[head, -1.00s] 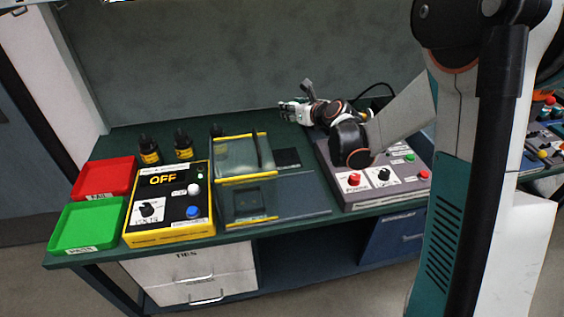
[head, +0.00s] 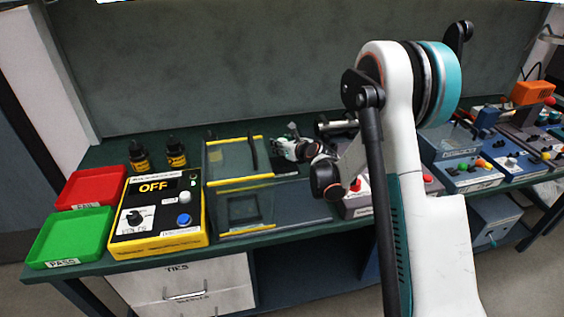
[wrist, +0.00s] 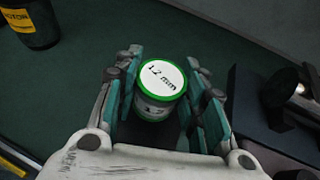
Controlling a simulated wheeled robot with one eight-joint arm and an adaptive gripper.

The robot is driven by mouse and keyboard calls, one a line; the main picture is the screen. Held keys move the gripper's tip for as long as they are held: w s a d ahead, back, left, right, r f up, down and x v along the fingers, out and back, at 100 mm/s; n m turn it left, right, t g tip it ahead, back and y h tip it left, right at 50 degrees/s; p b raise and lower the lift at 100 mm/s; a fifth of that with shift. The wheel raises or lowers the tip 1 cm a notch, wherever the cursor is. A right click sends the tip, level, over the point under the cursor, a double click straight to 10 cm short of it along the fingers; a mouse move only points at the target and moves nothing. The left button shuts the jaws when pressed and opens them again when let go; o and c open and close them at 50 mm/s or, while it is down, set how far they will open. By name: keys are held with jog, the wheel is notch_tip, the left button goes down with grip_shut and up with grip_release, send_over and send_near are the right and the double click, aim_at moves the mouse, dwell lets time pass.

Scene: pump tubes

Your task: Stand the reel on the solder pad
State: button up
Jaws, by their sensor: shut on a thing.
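The reel (wrist: 160,85), with a green rim and a white top marked "1.2 mm", is between the two teal-padded fingers of my gripper (wrist: 165,95) in the wrist view. The gripper is shut on it, and the reel looks upright. A dark patch, likely the solder pad (wrist: 168,136), shows just below the reel between the fingers; I cannot tell whether they touch. In the head view my gripper (head: 287,147) is at the back of the bench, over or close beside the black pad (head: 284,171). The reel cannot be made out there.
A clear yellow-edged cover (head: 232,164) stands left of my gripper. Dark bottles (head: 176,153), a yellow box reading OFF (head: 158,215), a red tray (head: 92,187) and a green tray (head: 70,236) are farther left. A dark stand (wrist: 262,110) is close on the gripper's right.

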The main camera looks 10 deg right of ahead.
jog(key=shift+f+b, duration=0.95)
jog(key=shift+f, duration=1.8)
jog(key=shift+f, duration=0.15)
jog(key=o, duration=1.3)
jog(key=shift+c, duration=0.2)
jog(key=p+v, duration=0.3)
jog(key=v, duration=0.8)
jog(key=shift+s+d+r, duration=0.15)
jog(key=shift+s+r, duration=0.05)
jog(key=shift+s, duration=0.15)
jog(key=s+a+r+n+g, duration=0.2)
jog(key=s+r+n, duration=0.5)
jog(key=n, duration=0.1)
jog(key=s+a+r+n+g, duration=0.1)
jog(key=s+a+r+n, duration=0.2)
jog(key=s+r+n, duration=0.45)
jog(key=s+d+r+n+g+h, duration=0.2)
jog(key=s+n+h, duration=0.1)
jog(key=s+n, duration=1.4)
jog(key=s, duration=0.5)
jog(key=shift+s+r+g+h, duration=0.2)
jog(key=shift+g+h, duration=0.1)
jog(key=shift+g, duration=0.1)
